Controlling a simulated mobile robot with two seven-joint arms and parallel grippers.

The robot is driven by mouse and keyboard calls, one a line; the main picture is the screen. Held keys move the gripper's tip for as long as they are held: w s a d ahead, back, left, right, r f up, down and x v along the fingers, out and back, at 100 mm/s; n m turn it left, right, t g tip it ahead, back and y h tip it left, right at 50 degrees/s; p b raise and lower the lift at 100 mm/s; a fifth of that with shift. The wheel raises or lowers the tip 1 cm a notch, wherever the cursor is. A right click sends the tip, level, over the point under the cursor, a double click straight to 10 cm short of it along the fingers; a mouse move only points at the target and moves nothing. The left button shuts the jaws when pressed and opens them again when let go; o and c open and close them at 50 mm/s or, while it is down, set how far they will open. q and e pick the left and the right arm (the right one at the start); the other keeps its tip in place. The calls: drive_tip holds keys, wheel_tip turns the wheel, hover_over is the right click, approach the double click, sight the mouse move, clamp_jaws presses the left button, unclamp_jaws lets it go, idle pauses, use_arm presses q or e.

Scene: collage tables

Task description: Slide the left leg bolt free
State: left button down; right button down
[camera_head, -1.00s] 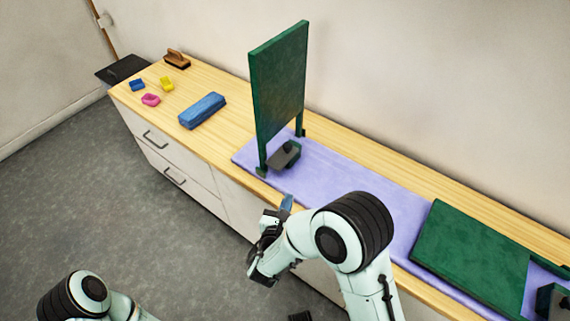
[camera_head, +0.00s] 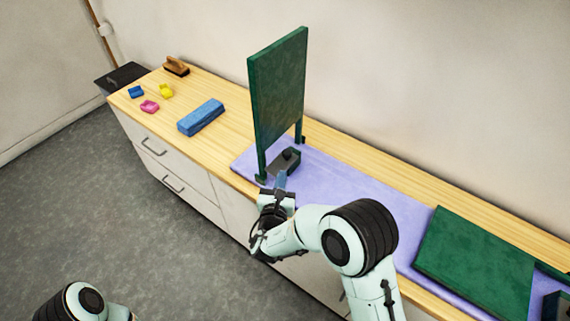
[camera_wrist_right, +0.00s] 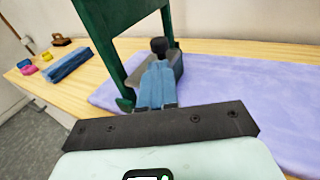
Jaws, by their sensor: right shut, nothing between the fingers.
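A dark green panel (camera_head: 278,88) stands upright on two legs on the purple mat (camera_head: 330,185). Between its legs is a grey block (camera_head: 291,163) with a black knob (camera_head: 287,154), which may be the leg bolt; I cannot tell for certain. My right gripper (camera_head: 281,178) is shut and empty at the front of the block. In the right wrist view its blue fingertips (camera_wrist_right: 157,68) lie just in front of the black knob (camera_wrist_right: 158,46); contact is unclear. My left gripper is out of view.
A second green panel (camera_head: 473,259) lies flat on the mat at the right. A blue block (camera_head: 201,117), small coloured pieces (camera_head: 150,106) and a wooden brush (camera_head: 177,66) sit at the left end of the wooden counter. A wall runs behind.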

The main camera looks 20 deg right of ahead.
sight(287, 156)
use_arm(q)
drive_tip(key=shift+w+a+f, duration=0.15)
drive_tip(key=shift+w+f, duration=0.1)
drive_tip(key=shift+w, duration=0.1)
use_arm(e)
drive_tip(key=x, duration=0.6)
drive_tip(key=shift+w, duration=0.15)
drive_tip(key=shift+d, duration=0.1)
